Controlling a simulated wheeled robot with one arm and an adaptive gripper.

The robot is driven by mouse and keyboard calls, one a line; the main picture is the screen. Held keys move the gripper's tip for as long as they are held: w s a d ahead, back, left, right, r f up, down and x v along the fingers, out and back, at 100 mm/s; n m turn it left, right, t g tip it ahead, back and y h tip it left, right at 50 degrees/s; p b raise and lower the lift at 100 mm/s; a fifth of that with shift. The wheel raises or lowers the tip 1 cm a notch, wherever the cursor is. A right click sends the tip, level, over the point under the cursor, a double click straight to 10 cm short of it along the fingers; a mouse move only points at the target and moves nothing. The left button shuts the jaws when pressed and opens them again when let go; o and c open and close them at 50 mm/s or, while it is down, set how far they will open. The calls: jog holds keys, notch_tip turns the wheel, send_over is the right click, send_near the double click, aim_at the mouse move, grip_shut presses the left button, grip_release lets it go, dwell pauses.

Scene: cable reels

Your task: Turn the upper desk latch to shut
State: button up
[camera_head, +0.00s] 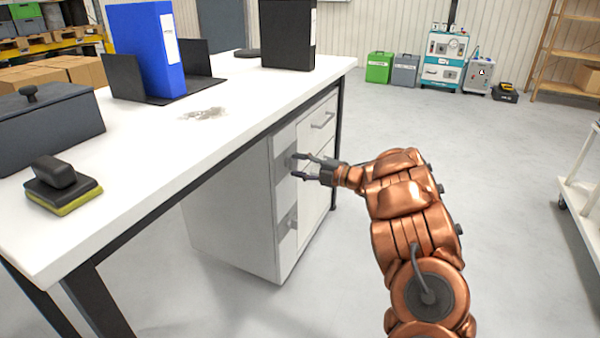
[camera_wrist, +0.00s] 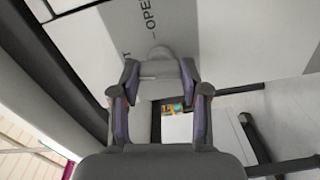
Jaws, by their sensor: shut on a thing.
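The upper desk latch (camera_head: 291,161) is a grey turn latch on the front of the white drawer cabinet (camera_head: 232,215) under the desk. My gripper (camera_head: 300,167) is at this latch, with its fingertips on either side of it. In the wrist view the latch (camera_wrist: 158,66) sits between the two fingertips of my gripper (camera_wrist: 160,76), which is shut on it. Its lower part is partly hidden by the fingers. The label beside it reads "OPEN", with a "T" from another word further left. A second, lower latch (camera_head: 291,222) is on the same cabinet front.
The white desk top (camera_head: 230,125) overhangs the cabinet, with a dark metal leg (camera_head: 339,135) near its far corner. A drawer handle (camera_head: 322,120) juts out beyond the latch. Floor to the right is largely free.

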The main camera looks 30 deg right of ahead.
jog(key=shift+f+n+b, duration=0.1)
jog(key=shift+n+b, duration=0.4)
jog(key=shift+n, duration=0.6)
jog(key=o, duration=1.1)
jog(key=shift+o, duration=0.2)
jog(key=v, duration=1.2)
